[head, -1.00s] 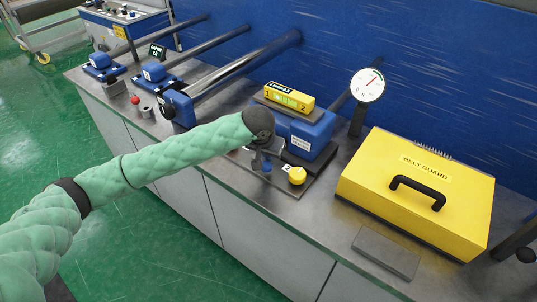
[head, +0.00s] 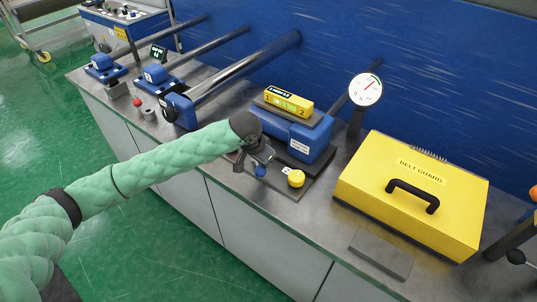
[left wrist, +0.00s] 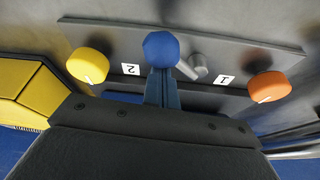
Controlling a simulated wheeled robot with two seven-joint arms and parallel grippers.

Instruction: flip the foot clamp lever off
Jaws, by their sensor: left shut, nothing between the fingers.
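A lever with a round blue knob stands on the dark foot plate in front of the blue block (head: 300,135). The blue knob (head: 260,170) shows just below my left gripper (head: 262,153) in the head view. In the left wrist view the blue knob (left wrist: 160,48) is straight ahead of my left gripper's fingers (left wrist: 162,85), which are shut and empty. My right gripper is not in view.
A yellow knob (head: 296,178) sits by label 2 and an orange knob (left wrist: 269,87) by label 1. A yellow level (head: 288,102) rests on the block. A dial gauge (head: 366,89) and a yellow belt guard (head: 412,190) stand to the right. The bench front is mostly clear.

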